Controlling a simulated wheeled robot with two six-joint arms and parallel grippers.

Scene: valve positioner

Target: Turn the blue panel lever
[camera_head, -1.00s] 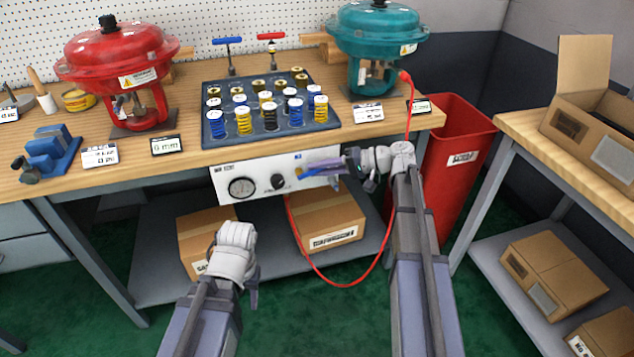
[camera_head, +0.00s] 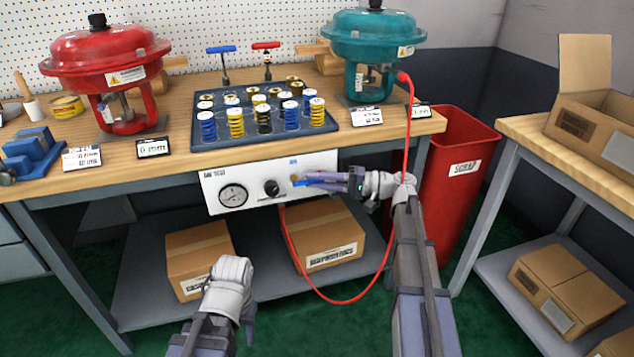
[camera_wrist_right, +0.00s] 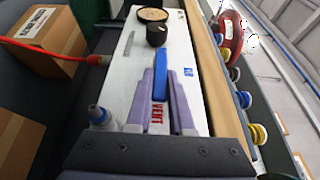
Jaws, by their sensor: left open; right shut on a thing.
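The blue panel lever (camera_wrist_right: 161,74) is on the white panel below the front edge of the workbench. My right gripper (camera_head: 312,182) is shut on it. In the right wrist view the lever lies between the two purple fingers (camera_wrist_right: 162,88), and its end sticks out past the fingertips. In the head view the fingers hide much of the lever, and only a blue strip (camera_head: 318,188) shows. My left gripper (camera_head: 248,322) is low at the front, away from the panel, open and touching nothing visible.
The panel (camera_head: 325,165) also carries a black knob (camera_head: 272,188) and a gauge (camera_head: 232,195). A red hose (camera_head: 309,288) loops below it and rises past my right wrist. A spring tray (camera_head: 330,128) stands above. A red bin (camera_head: 455,190) stands to the right.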

